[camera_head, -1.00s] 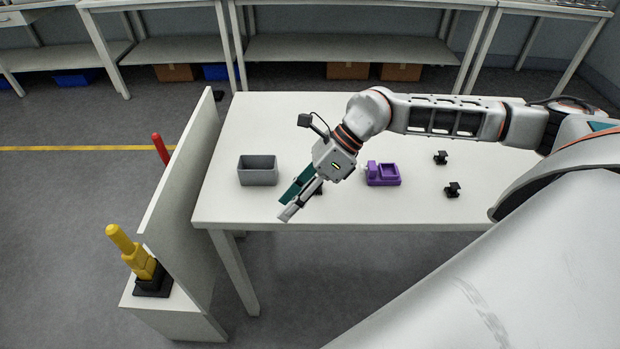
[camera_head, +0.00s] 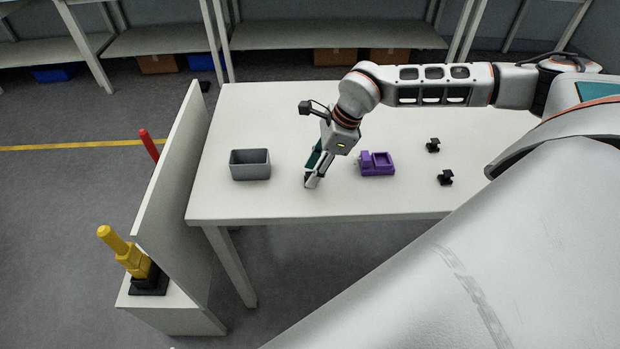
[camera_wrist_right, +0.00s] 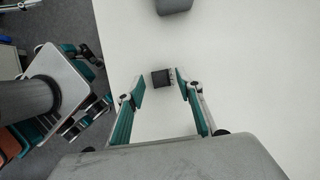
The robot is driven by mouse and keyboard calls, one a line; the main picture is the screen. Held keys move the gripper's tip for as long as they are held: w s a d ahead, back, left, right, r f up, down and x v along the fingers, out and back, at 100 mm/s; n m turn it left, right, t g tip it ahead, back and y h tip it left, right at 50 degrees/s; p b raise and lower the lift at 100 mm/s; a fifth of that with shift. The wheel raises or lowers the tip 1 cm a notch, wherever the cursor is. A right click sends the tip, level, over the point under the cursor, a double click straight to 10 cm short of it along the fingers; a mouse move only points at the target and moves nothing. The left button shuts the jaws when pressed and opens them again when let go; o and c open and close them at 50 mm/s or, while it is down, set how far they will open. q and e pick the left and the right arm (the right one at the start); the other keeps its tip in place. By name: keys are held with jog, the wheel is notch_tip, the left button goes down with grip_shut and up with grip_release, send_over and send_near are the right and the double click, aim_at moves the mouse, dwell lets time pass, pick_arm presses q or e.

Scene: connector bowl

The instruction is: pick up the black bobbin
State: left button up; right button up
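A small black bobbin (camera_wrist_right: 161,78) stands on the white table, seen in the right wrist view between the tips of my right gripper (camera_wrist_right: 160,87). The fingers are open, with a gap on the left side; the right fingertip is very close to the bobbin, and I cannot tell whether it touches. In the head view my right gripper (camera_head: 312,180) points down at the table between the grey bin and the purple part, and it mostly hides this bobbin. Two similar black bobbins stand at the right, one farther back (camera_head: 433,145) and one nearer (camera_head: 445,177). My left gripper is not seen.
The grey bin (camera_head: 250,166) stands left of my right gripper. A purple fixture (camera_head: 377,164) is close on its right. A white panel (camera_head: 172,180) rises along the left edge of the white table (camera_head: 260,103). The back of the table is clear.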

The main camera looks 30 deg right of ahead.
jog(key=shift+f, duration=0.35)
jog(key=shift+a, duration=0.1)
jog(key=c, duration=0.9)
jog(key=shift+r, duration=0.1)
